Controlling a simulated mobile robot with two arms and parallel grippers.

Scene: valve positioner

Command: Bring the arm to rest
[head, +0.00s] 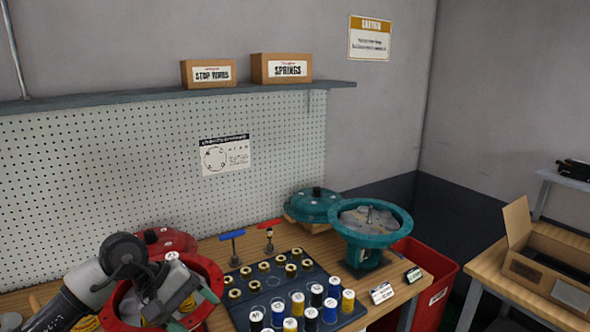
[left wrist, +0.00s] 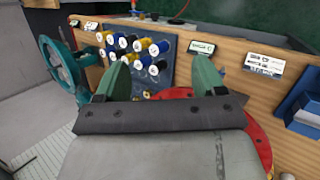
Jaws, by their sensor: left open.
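My left arm comes in from the left in the head view. Its gripper (head: 172,300) is over the open red housing (head: 209,272), covering part of it. In the left wrist view the two green fingers of this gripper (left wrist: 161,76) stand apart with nothing held between them. The red housing (left wrist: 258,138) shows there behind and beside the gripper body. I cannot tell whether the gripper touches the housing. My right gripper is not in view.
A dark tray (head: 268,300) of brass fittings and several coloured cylinders lies right of the arm. A teal housing (head: 366,252) stands beyond it, with a red bin (head: 437,278) at the bench's right end. A pegboard (head: 100,185) and shelf (head: 130,98) are behind.

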